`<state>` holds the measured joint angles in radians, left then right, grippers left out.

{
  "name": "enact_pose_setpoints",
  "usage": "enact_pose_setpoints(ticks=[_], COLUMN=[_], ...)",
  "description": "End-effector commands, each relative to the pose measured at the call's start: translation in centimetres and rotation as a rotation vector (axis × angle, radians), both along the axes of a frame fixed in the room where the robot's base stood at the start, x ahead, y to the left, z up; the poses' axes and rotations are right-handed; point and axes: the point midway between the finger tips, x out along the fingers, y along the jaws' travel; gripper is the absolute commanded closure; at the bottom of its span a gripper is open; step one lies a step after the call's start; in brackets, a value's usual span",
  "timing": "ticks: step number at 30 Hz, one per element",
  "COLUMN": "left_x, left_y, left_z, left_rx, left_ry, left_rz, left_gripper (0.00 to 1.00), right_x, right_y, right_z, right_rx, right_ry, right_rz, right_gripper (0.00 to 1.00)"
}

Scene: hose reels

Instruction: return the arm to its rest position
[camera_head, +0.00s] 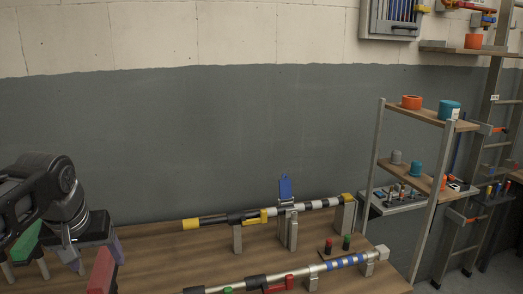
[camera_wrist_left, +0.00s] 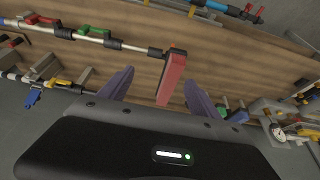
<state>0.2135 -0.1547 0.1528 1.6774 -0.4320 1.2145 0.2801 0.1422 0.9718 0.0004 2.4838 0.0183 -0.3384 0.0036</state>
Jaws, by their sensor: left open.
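My left arm comes in from the left in the head view, and its left gripper (camera_head: 99,264) is over the left part of the wooden table (camera_head: 170,258). Its two purple-grey fingers are apart, with nothing held between them. In the left wrist view the open gripper (camera_wrist_left: 159,75) faces the table. A red upright piece (camera_wrist_left: 173,75) shows between the fingers there. The same red piece (camera_head: 102,272) stands near the fingers in the head view. I cannot tell how far it is from them. My right gripper is in neither view.
A black-and-yellow rod (camera_head: 218,220) and a silver rod with blue bands (camera_head: 342,262) lie on supports on the table. A green piece (camera_head: 26,243) is beside my arm. A shelf rack (camera_head: 428,115) stands right. The wall area above the table is clear.

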Motion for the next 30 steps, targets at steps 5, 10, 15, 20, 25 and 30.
enact_pose_setpoints(ticks=[5, 10, 15, 20, 25, 30], left_x=[1.1, 2.4, 3.9, 5.1, 5.3, 2.4], left_y=[-1.0, -2.2, -4.2, -7.0, -11.8, -18.3], left_z=[-2.5, -5.5, -10.1, -16.1, -26.1, -38.6], left_rx=[-0.017, -0.038, -0.072, -0.12, -0.205, -0.317], left_ry=[0.011, 0.021, 0.036, 0.055, 0.09, 0.138], left_rz=[-0.029, -0.064, -0.113, -0.167, -0.237, -0.292], left_gripper=[0.28, 0.28, 0.28, 0.28, 0.28, 0.28], right_x=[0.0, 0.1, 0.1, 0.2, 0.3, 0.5], right_y=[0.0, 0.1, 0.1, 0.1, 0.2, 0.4], right_z=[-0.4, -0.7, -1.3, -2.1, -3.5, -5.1], right_rx=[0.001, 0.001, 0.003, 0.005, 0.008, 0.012], right_ry=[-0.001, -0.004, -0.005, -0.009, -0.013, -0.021], right_rz=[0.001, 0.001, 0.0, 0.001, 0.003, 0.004], right_gripper=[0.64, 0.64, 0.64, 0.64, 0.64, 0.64])
